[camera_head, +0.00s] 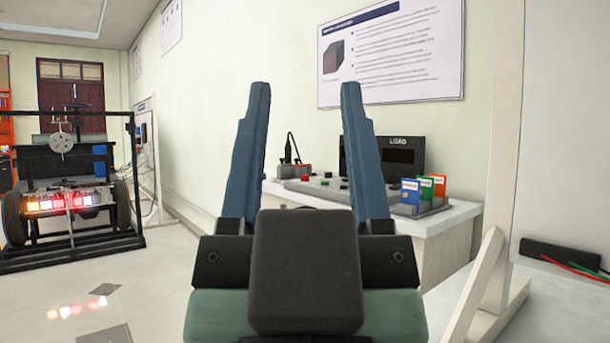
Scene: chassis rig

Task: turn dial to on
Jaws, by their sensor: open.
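My gripper (306,90) is in the foreground with its two blue fingers upright and spread wide. Nothing is between the fingers but the view of the room, so it is empty. Between and behind them, a control panel (322,186) with small red, green and dark knobs or buttons lies on a white bench. It is well beyond the gripper and partly hidden by the right finger. I cannot tell which of these, if any, is the dial. A chassis rig (70,232) with wheels and lit lamps stands far left; a pale round disc (61,142) shows on it.
The white bench (440,232) also holds a black display marked LOAD (404,156) and a rack of coloured cards (425,192). A white post (492,270) stands at right, near a surface with a black object (560,253) and wires. Open floor (160,285) lies at left.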

